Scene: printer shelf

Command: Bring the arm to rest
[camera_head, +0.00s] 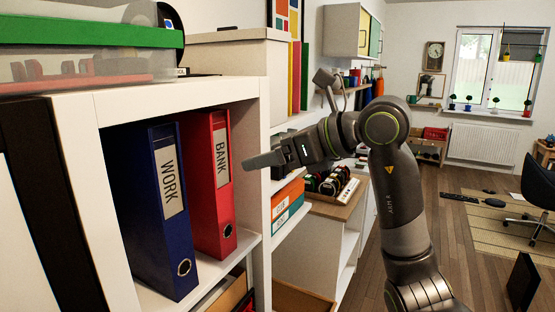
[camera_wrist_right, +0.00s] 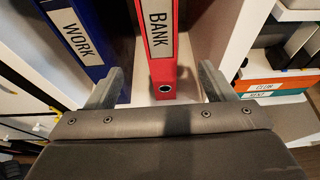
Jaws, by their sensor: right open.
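My right arm comes in from the right in the head view. Its gripper (camera_head: 264,160) points left, in front of the shelf compartment that holds two binders. In the right wrist view the gripper (camera_wrist_right: 160,88) is open, its two fingers apart with nothing held between them. The red BANK binder (camera_head: 207,185) stands upright beside the blue WORK binder (camera_head: 160,205). The red binder (camera_wrist_right: 161,45) shows beyond the gap between the fingers, and the blue binder (camera_wrist_right: 78,38) lies to the left. My left gripper is not in view.
The white shelf (camera_head: 115,190) has an upright panel close to my right gripper. A clear box with a green lid (camera_head: 85,50) sits on top. Orange and teal boxes (camera_head: 287,205) lie in the neighbouring compartment. Open wooden floor (camera_head: 460,230) is at the right.

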